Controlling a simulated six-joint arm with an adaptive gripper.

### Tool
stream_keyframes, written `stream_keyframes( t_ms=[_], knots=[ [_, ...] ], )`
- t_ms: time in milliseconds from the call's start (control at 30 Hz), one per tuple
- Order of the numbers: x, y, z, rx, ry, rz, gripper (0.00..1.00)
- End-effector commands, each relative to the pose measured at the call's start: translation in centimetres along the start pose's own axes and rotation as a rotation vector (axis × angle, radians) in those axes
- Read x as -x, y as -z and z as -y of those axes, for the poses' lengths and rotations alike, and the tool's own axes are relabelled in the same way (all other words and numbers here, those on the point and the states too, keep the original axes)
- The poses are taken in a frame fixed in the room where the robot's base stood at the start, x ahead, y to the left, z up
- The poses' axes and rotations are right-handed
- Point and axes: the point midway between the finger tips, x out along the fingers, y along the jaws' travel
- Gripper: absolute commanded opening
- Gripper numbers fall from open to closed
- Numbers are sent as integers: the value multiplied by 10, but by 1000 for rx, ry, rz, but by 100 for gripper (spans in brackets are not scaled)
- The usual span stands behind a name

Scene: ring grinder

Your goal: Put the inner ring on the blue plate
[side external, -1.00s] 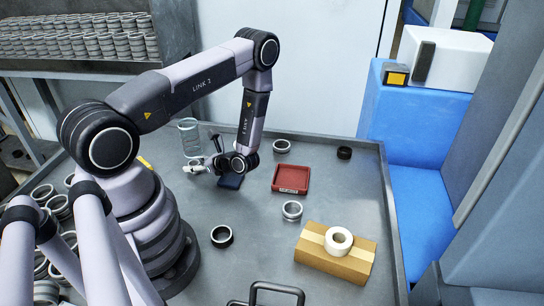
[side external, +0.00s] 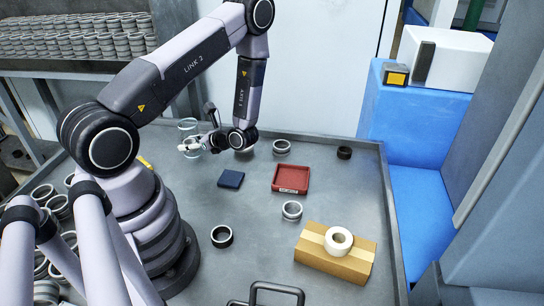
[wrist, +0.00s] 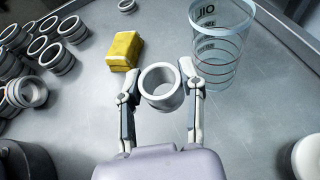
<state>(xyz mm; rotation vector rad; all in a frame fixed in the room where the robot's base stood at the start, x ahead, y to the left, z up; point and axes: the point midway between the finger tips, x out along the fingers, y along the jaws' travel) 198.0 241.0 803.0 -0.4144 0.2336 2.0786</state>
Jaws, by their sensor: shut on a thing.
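My gripper (wrist: 160,82) is shut on a light grey metal ring (wrist: 160,98), which sits between its two fingertips in the wrist view. In the side view my gripper (side external: 186,146) is raised above the table, in front of the clear beaker; the held ring is too small there to make out well. The small dark blue plate (side external: 231,179) lies flat and empty on the table, below and right of my gripper. The plate is not visible in the wrist view.
The clear beaker (wrist: 220,50) stands close to my right finger. A yellow block (wrist: 124,50) and several loose rings lie to the left. A red tray (side external: 291,178), more rings (side external: 292,210) and a cardboard box (side external: 335,260) with tape stand farther right.

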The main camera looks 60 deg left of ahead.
Motion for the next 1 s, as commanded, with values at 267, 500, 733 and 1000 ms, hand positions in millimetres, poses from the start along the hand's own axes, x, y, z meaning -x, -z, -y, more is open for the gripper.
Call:
stream_keyframes(
  t_ms=[267,500,733,1000],
  knots=[
    [52,-1,10,-40,99,2,0],
    [109,27,11,-92,220,0,0],
    [106,62,9,-104,239,2,0],
    [93,93,10,-102,238,1,0]
  ],
)
